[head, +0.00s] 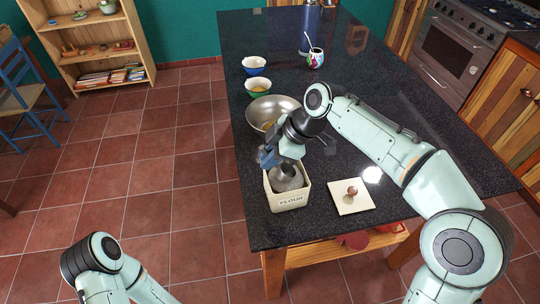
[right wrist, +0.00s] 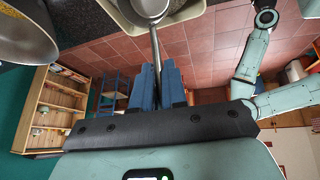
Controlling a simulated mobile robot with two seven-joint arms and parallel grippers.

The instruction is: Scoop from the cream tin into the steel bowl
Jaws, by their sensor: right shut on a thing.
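The cream tin (head: 288,202), marked FLOUR, stands lidless near the front left corner of the dark table. My right gripper (head: 268,157) is above its back left edge, shut on the handle of a metal scoop (right wrist: 156,45). The scoop's round head (head: 287,180) is in the mouth of the tin; in the right wrist view it shows at the tin's rim (right wrist: 185,14). I cannot tell how much it holds. The steel bowl (head: 262,105) stands behind the tin, partly hidden by my right arm, with something yellowish inside. It also shows in the right wrist view (right wrist: 28,35). My left gripper is out of view.
A square cream lid (head: 350,203) with a brown knob lies right of the tin. The table's front right is clear.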

